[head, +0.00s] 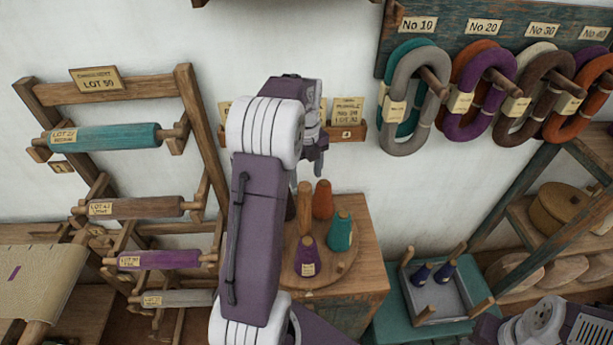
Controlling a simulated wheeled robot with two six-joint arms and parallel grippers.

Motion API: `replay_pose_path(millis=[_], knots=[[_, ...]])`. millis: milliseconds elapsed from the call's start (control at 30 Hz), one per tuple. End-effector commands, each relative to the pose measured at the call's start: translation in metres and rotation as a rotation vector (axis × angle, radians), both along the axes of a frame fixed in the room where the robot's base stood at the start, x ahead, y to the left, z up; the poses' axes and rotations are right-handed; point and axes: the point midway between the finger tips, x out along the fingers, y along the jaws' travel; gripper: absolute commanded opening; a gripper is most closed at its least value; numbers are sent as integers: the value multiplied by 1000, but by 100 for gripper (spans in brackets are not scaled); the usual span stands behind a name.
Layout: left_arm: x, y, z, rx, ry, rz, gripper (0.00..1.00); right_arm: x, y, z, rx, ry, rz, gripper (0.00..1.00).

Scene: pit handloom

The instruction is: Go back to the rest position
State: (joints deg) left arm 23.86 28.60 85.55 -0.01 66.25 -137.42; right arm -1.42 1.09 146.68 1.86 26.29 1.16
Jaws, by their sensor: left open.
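My left arm rises through the middle of the head view, purple with white joints. My left gripper (312,158) is at its upper end, in front of the white wall. It is open, and I see nothing between its fingers. It appears above a wooden stand (352,275), whose round board (330,278) carries a purple cone (307,257), a teal cone (340,232) and an orange cone (323,200). Part of my right arm shows at the bottom right corner; its gripper is out of view.
A wooden rack (189,95) at left holds several rolls, including a teal roll (105,137). Yarn hanks, including a grey hank (408,105), hang from a pegboard (455,12). A card holder (350,131) is behind the gripper.

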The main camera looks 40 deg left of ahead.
Motion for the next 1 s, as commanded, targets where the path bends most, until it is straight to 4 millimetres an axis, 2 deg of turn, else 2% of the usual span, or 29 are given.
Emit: replay_pose_path(millis=[233, 333, 367, 433, 500, 567, 633, 733, 900, 1000], knots=[[0, 0, -1, 0, 0, 0, 60, 0, 0, 0, 0, 0, 0, 36], [5, -10, -12, 3, -8, -28, 60, 0, 0, -15, 0, 0, 0, 36], [9, -17, -15, 8, -20, -46, 60, 0, 0, -24, 0, 0, 0, 36], [10, -43, -28, 14, -39, -108, 60, 0, 0, -50, 0, 0, 0, 36], [-8, -79, -54, 4, -18, -180, 60, 0, 0, -77, 0, 0, 0, 36], [-26, -105, -78, -1, -10, -157, 60, 0, 0, -96, 0, 1, 0, 36], [-49, -132, -107, -5, -10, -19, 60, 0, 0, -115, 0, 1, 0, 36], [-80, -155, -140, -8, -12, 254, 60, 0, 0, -130, 0, 0, 0, 36], [-127, -174, -184, -17, -17, 812, 60, 0, 0, -143, 0, 0, 0, 36], [-148, -175, -199, -24, -18, 1172, 60, 0, 0, -142, 0, 0, 0, 36]])
